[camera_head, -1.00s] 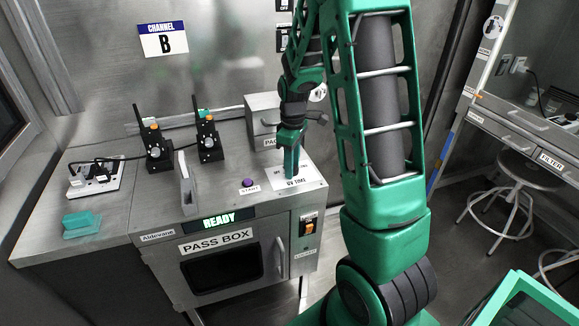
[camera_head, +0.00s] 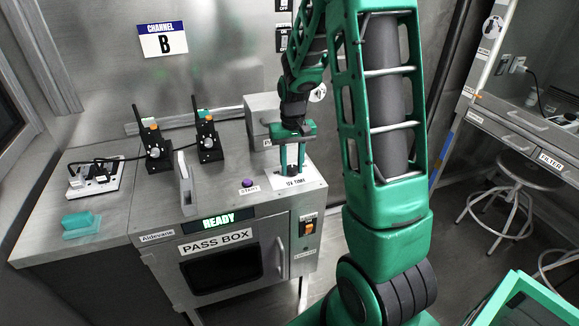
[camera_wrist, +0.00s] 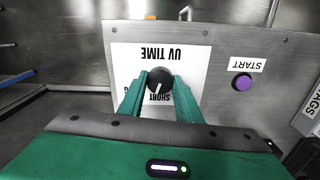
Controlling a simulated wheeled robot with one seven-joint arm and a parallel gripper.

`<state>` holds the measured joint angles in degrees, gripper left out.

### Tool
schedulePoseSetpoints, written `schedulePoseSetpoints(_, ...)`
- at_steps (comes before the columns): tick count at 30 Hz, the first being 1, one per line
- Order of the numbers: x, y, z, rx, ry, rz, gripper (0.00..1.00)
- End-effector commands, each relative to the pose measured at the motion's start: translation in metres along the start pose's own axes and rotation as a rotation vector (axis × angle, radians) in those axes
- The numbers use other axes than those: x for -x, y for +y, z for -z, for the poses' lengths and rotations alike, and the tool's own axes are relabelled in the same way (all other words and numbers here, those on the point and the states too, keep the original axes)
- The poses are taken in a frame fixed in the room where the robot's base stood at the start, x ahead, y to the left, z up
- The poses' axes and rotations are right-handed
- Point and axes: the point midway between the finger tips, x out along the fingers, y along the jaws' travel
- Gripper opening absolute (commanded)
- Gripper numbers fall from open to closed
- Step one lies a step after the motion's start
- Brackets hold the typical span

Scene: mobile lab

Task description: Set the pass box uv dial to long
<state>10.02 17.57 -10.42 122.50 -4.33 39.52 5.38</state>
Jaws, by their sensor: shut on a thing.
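The UV time dial is a round black knob (camera_wrist: 160,80) on a white plate (camera_wrist: 126,62) marked UV TIME, on top of the pass box (camera_head: 160,265). In the wrist view the labels are upside down. Its white pointer line points down and slightly left, toward the SHORT label; another label to the left is mostly hidden by a finger. My gripper (camera_wrist: 161,83) is shut on the dial, one green finger at each side. In the head view my gripper (camera_head: 292,170) reaches down over the plate and partly hides the dial.
A purple START button (camera_head: 247,183) sits left of the plate. The READY display (camera_head: 216,221) is lit green on the front. Two black radios (camera_head: 157,155) and a grey box (camera_head: 262,117) stand farther back. An orange switch (camera_head: 308,228) is on the front right.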

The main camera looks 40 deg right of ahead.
Motion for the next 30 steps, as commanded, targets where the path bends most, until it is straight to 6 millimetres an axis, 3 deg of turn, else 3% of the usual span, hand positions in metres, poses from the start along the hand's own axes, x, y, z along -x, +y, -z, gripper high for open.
schedulePoseSetpoints(18, 0.0026, -0.0016, 0.0040, -0.543, 0.011, 0.006, 0.08)
schedulePoseSetpoints(30, 0.0029, -0.0019, 0.0044, -0.722, 0.011, 0.008, 0.08)
